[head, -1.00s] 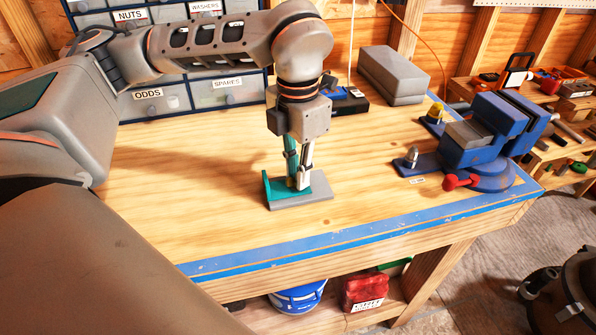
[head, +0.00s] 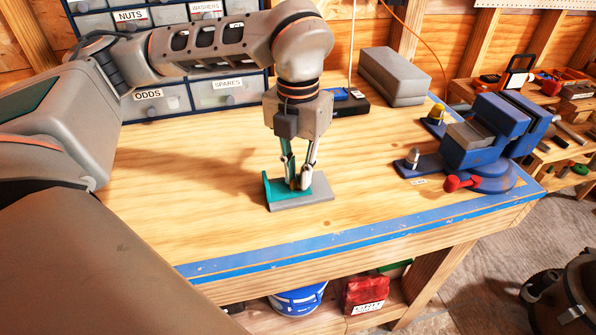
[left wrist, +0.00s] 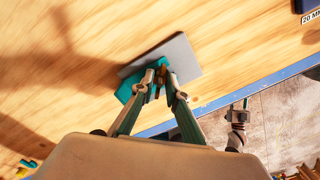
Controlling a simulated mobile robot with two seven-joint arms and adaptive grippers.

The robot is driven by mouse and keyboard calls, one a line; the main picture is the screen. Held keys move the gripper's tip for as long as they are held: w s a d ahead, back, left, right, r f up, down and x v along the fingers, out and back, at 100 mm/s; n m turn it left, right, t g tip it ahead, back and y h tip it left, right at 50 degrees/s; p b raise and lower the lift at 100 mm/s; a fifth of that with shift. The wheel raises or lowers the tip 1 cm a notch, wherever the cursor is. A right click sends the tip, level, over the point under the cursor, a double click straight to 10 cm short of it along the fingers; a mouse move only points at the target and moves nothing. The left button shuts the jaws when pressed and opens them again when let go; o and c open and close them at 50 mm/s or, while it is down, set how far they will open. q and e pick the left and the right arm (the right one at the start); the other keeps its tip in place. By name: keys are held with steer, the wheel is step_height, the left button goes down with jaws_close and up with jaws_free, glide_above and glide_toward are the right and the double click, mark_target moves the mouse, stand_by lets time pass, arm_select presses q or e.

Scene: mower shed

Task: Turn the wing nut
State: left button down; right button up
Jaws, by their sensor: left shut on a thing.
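A teal bracket (head: 271,190) stands on a flat grey plate (head: 315,200) on the workbench. In the left wrist view the teal bracket (left wrist: 126,92) and grey plate (left wrist: 184,58) lie just beyond the fingertips. My left gripper (head: 298,184) points down over the bracket, its two fingers slightly apart and converging at the tips. In the left wrist view its fingertips (left wrist: 160,87) close on a small bronze-coloured piece, apparently the wing nut (left wrist: 157,86), which they largely cover.
A blue vise (head: 470,150) with a red handle end stands at the right of the bench (head: 220,235). A grey block (head: 394,75) and labelled drawers (head: 228,90) are at the back.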

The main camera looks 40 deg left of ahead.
arm_select(q)
steer(key=shift+s+f, duration=0.15)
steer(key=c, duration=2)
jaws_free()
steer(key=shift+r, duration=0.2)
steer(key=shift+w+r, duration=0.2)
steer(key=shift+r, duration=0.15)
step_height(320, 180, up, 11)
steer(key=shift+s, duration=0.1)
